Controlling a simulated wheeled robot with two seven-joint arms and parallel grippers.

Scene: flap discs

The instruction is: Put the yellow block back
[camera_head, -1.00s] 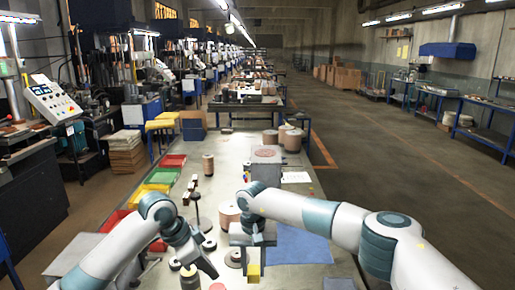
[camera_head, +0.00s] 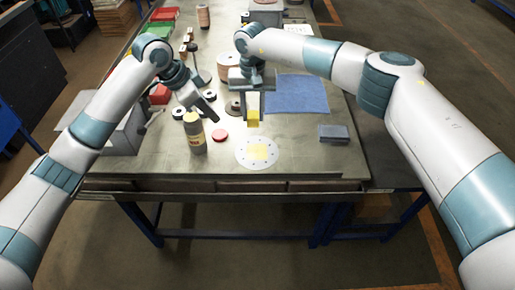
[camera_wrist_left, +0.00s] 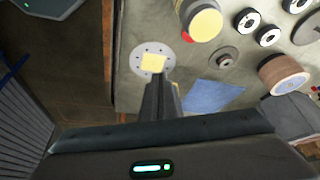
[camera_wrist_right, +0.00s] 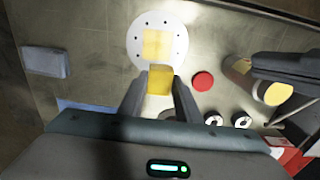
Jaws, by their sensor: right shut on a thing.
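The yellow block (camera_head: 253,116) is between the fingers of my right gripper (camera_head: 253,120). It also shows in the right wrist view (camera_wrist_right: 160,80). The block is held upright above the table, short of a white round plate (camera_head: 242,158) with a yellow square (camera_head: 259,151) at its middle. The square also shows in the left wrist view (camera_wrist_left: 153,62) and is uncovered.
A red disc (camera_head: 219,135) lies between bottle and plate. A blue cloth (camera_head: 300,95) lies right of my right gripper, with a grey block (camera_head: 333,133) nearer the front. Several dark discs and rolls stand behind the grippers. The table's front edge (camera_head: 280,185) is close to the plate.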

